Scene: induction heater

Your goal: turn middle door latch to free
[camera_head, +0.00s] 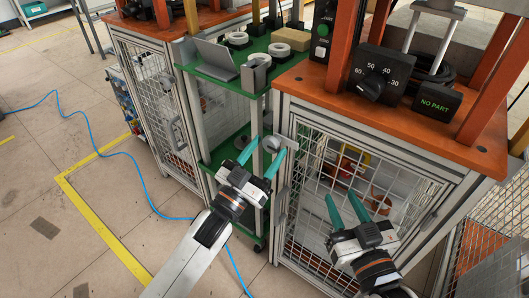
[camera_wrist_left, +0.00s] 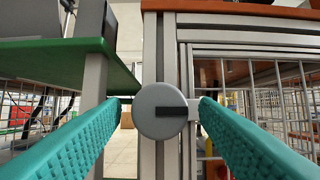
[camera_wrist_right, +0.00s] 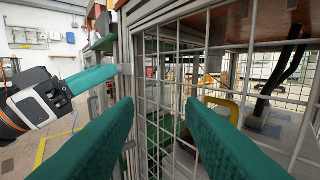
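The middle door latch is a round grey disc (camera_wrist_left: 160,112) with a dark horizontal bar from its centre to its right edge. It sits on the aluminium door post, and in the head view it shows small (camera_head: 271,143) near my left fingertips. My left gripper (camera_head: 263,153) is open, with its teal fingers on either side of the latch in the left wrist view. I cannot tell whether they touch it. My right gripper (camera_head: 346,208) is open and empty in front of the wire mesh door (camera_head: 318,180). My left gripper also shows in the right wrist view (camera_wrist_right: 90,80).
A green shelf (camera_head: 222,80) with a laptop and several rings stands left of the latch. An orange bench top (camera_head: 300,80) with a dial box (camera_head: 380,72) and a NO PART sign (camera_head: 437,101) lies above the mesh door. A blue hose (camera_head: 110,155) runs over the open floor at left.

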